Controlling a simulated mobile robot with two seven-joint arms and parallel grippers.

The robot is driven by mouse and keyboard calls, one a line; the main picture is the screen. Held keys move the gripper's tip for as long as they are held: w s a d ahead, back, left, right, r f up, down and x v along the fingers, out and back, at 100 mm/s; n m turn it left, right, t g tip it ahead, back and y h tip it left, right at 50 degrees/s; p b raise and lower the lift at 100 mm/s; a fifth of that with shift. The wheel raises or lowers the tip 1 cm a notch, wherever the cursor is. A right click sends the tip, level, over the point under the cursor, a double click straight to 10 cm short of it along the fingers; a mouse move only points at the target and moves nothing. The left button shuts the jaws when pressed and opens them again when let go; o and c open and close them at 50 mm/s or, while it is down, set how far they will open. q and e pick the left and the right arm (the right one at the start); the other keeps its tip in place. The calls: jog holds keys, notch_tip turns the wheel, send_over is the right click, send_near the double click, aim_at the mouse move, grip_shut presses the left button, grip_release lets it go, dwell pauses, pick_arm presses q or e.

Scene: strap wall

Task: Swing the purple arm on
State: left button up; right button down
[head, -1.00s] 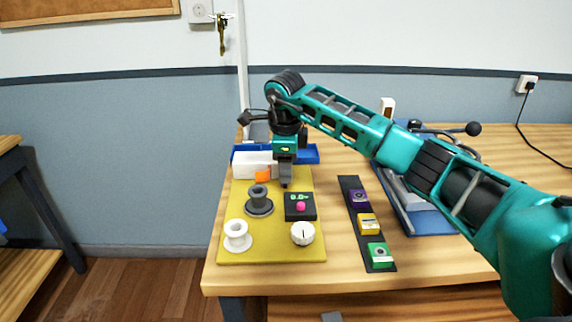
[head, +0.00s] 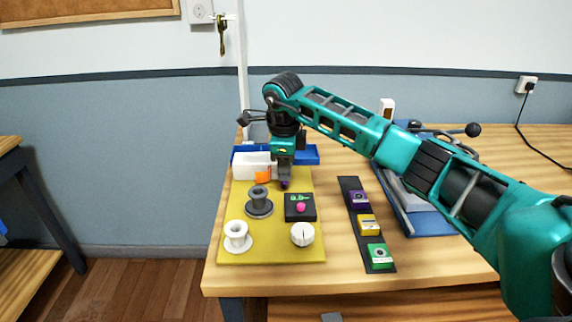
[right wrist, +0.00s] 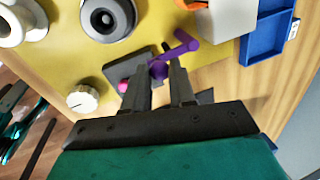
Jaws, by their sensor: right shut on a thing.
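The purple arm (right wrist: 185,47) is a short bar with a round knob, seen in the right wrist view beside a dark grey box on the yellow board (head: 235,200). My right gripper (right wrist: 160,80) reaches down over it and is shut on its knob end, one finger on each side. In the head view the right gripper (head: 284,181) hides most of the purple arm; only a small purple bit shows at the fingertips. My left gripper is not in view.
The board also carries a grey spool (head: 259,203), a white spool (head: 237,238), a white dial (head: 302,234), a dark box with a pink knob (head: 300,207), and a white box (head: 252,166) with an orange part. A black strip (head: 346,183) with coloured blocks lies to the right.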

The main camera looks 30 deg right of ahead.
jog(key=shift+w+a+r+m+p, duration=0.2)
jog(key=shift+a+m+p, duration=0.25)
jog(key=shift+m, duration=0.35)
jog(key=shift+w+a+f+m+g, duration=0.2)
jog(key=shift+m+g, duration=0.1)
jog(key=shift+m, duration=0.4)
jog(key=c, duration=0.9)
grip_release()
jog(key=shift+c, duration=0.2)
notch_tip(320, 180, up, 13)
jog(key=s+a, duration=0.1)
jog(key=a, duration=0.1)
jog(key=shift+s+f, duration=0.15)
jog(key=shift+s, duration=0.1)
